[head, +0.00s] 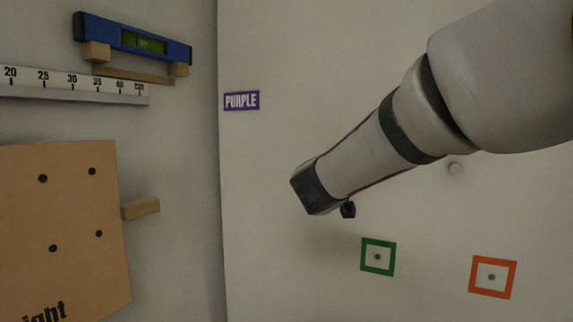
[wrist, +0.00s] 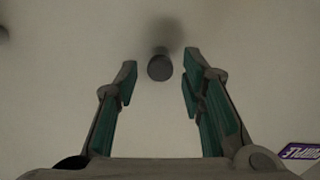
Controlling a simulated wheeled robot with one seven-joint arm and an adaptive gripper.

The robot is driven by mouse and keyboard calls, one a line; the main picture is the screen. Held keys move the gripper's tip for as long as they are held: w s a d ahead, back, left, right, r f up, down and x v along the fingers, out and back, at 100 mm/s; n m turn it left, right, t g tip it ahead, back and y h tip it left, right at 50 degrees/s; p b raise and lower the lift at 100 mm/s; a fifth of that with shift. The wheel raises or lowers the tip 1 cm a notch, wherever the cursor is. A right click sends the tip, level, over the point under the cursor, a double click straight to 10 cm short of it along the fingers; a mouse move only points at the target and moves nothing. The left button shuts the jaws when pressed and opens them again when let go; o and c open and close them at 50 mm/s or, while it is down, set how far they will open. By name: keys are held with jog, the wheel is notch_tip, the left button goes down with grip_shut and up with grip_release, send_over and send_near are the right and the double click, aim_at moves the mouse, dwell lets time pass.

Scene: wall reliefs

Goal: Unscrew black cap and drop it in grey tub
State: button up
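A dark round cap (wrist: 160,67) shows in the wrist view, standing out from the pale wall with a soft shadow above it. My gripper (wrist: 160,74) is open and empty, with one green-padded finger on each side of the cap in the picture. Clear gaps show between the cap and both fingertips. How far the cap lies beyond the tips is hard to tell. In the head view, my arm's dark end hides the fingers. A small black piece (head: 348,209) shows beside that end; I cannot tell whether it is part of my gripper. No grey tub is in view.
The right wall carries a purple label (head: 241,101), a green square frame (head: 378,257), an orange square frame (head: 492,277) and a pale knob (head: 455,169). The left wall holds a blue level (head: 130,38), a ruler (head: 75,87) and a brown board (head: 65,225).

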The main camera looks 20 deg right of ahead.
jog(key=c, duration=0.8)
jog(key=shift+c, duration=0.2)
jog(key=shift+p, duration=0.3)
jog(key=n+p, duration=0.5)
jog(key=p, duration=0.2)
